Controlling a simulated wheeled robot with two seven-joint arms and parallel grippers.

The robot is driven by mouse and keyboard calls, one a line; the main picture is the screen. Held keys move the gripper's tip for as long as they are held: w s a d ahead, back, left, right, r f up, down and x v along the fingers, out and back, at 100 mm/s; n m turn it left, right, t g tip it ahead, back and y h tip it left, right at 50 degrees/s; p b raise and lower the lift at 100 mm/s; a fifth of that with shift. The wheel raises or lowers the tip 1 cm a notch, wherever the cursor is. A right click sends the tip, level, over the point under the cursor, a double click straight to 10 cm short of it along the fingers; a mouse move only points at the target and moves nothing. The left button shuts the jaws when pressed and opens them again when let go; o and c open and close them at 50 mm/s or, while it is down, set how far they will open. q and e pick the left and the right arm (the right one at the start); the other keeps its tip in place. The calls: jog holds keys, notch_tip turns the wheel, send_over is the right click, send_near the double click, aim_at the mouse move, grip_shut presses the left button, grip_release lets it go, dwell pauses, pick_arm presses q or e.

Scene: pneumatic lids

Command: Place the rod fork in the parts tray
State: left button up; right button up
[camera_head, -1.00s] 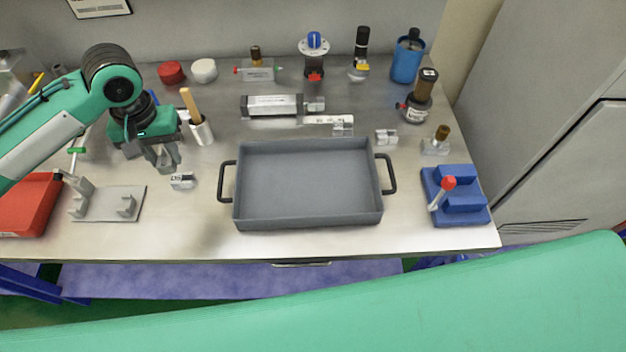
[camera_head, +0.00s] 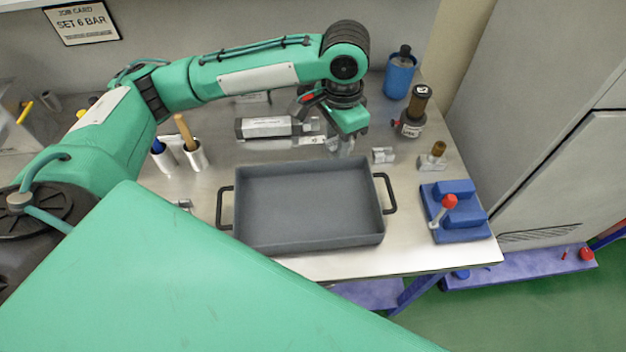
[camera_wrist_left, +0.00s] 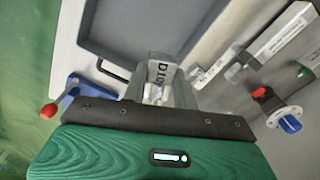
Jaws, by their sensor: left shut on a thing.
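The rod fork, which I take to be the small clear-grey piece marked D10 (camera_wrist_left: 158,74), sits between the fingers of my left gripper (camera_wrist_left: 165,95) in the left wrist view. In the head view my left gripper (camera_head: 344,148) points down just behind the back right part of the parts tray. It is shut on the fork, which the gripper largely hides there. I cannot tell whether the fork touches the table. The parts tray (camera_head: 240,218) is grey with black handles and empty; its wall also shows in the left wrist view (camera_wrist_left: 110,58). My right gripper is not in view.
A small metal block (camera_head: 383,155) and a fitting with a brown knob (camera_head: 433,158) stand right of the gripper. A silver cylinder (camera_head: 265,128) lies behind the tray. A blue fixture with a red-knobbed lever (camera_head: 462,215) is right of the tray.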

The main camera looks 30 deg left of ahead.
pick_arm(q)
jog(key=s+d+r+m+p, duration=0.1)
jog(key=s+d+r+m, duration=0.4)
jog(key=m, duration=0.9)
jog(key=m+p, duration=0.2)
jog(key=m, duration=0.2)
send_over(351, 219)
notch_tip(351, 219, down, 14)
jog(key=shift+a+f, duration=0.1)
jog(key=shift+f, duration=0.15)
notch_tip(351, 219, down, 5)
jog(key=shift+f+p, duration=0.1)
jog(key=shift+p, duration=0.4)
jog(key=shift+f, duration=0.15)
jog(key=o, duration=1)
